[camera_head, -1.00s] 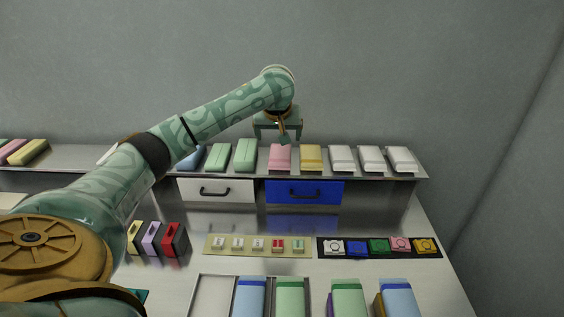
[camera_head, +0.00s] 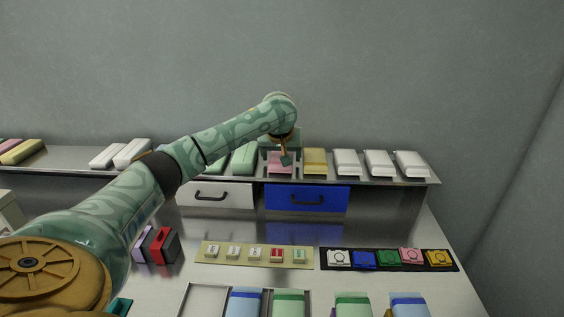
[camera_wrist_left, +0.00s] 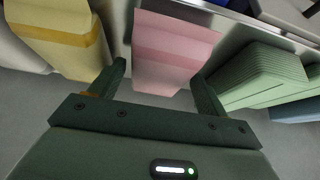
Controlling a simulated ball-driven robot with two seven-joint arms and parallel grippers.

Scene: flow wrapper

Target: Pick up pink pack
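The pink pack (camera_head: 281,168) lies on the raised shelf, between a green pack on its left and the yellow pack (camera_head: 315,161) on its right. My left gripper (camera_head: 285,158) is over the pink pack and partly hides it. In the left wrist view the left gripper (camera_wrist_left: 158,92) is open, its two fingers apart at either side of the near end of the pink pack (camera_wrist_left: 170,52). I cannot tell whether the fingers touch it. My right gripper is not in view.
The yellow pack (camera_wrist_left: 62,36) and green pack (camera_wrist_left: 262,75) flank the fingers closely. White packs (camera_head: 347,163) stand further right on the shelf. Below are a white drawer (camera_head: 222,193), a blue drawer (camera_head: 306,198), a strip of buttons (camera_head: 389,259) and several packs at the front.

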